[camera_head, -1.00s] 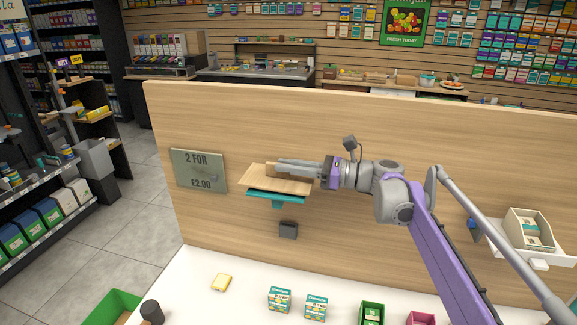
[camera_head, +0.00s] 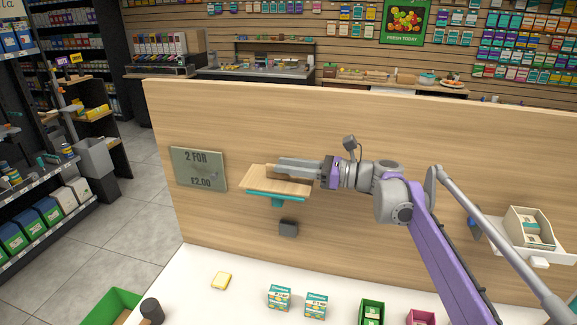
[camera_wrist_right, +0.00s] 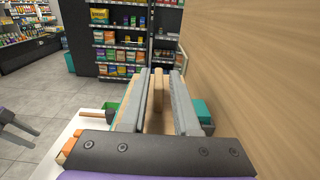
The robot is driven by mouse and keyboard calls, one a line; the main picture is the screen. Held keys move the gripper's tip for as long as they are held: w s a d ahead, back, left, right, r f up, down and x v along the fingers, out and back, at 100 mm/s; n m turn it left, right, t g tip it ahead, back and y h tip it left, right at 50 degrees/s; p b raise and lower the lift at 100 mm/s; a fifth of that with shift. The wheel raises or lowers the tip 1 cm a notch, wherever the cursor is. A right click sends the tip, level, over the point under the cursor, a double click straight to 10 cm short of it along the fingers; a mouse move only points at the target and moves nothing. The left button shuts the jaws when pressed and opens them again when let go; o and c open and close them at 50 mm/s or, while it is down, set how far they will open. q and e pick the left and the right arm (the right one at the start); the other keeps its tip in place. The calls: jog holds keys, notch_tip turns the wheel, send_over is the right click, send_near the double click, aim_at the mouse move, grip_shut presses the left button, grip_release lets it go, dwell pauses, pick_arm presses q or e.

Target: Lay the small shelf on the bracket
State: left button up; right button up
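The small shelf (camera_head: 268,183) is a light wooden board with a raised wooden grip bar, which also shows in the wrist view (camera_wrist_right: 157,90). It lies about level on the teal bracket (camera_head: 277,198) on the wooden panel and appears to touch it. My right gripper (camera_head: 280,167) has its fingers on either side of the bar; in the wrist view gaps show between bar and fingers, so it looks open. Its fingers hide part of the bar.
A "2 FOR £2.00" sign (camera_head: 199,169) hangs left of the shelf, and a dark grey block (camera_head: 288,228) sits below the bracket. Small boxes (camera_head: 279,297) stand on the white counter (camera_head: 205,265). A black mallet head (camera_head: 151,312) and green crate (camera_head: 113,302) are at bottom left.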

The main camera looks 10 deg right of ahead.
jog(key=shift+d, duration=0.15)
jog(key=v, duration=0.6)
jog(key=shift+s+d, duration=0.2)
jog(key=shift+d, duration=0.15)
dwell(0.8)
jog(key=shift+o, duration=0.2)
jog(key=o, duration=0.5)
jog(key=shift+d, duration=0.1)
